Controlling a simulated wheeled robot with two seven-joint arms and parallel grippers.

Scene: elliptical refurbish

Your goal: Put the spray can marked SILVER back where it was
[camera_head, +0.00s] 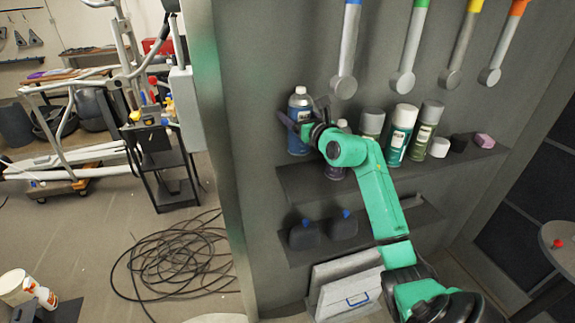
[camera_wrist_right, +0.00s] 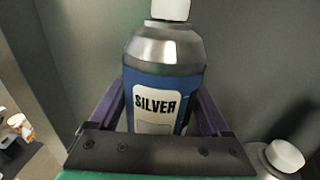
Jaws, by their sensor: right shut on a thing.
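The spray can marked SILVER (camera_head: 298,104) is blue with a silver shoulder and a white cap. It stands upright at the left end of the upper shelf (camera_head: 310,187) in the head view. My right gripper (camera_head: 296,122) is shut around its body. The right wrist view shows the SILVER label (camera_wrist_right: 155,106) facing the camera, with a purple finger on each side of the can (camera_wrist_right: 165,75). The can's base is partly hidden, and I cannot tell whether it touches the shelf. My left gripper is not in view.
Right of my gripper, several spray cans stand on the shelf, including a teal one (camera_head: 399,135). A white-capped can (camera_wrist_right: 283,160) is close by in the wrist view. Long-handled tools (camera_head: 346,60) hang above. Two dark bottles (camera_head: 304,234) stand on the lower shelf.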

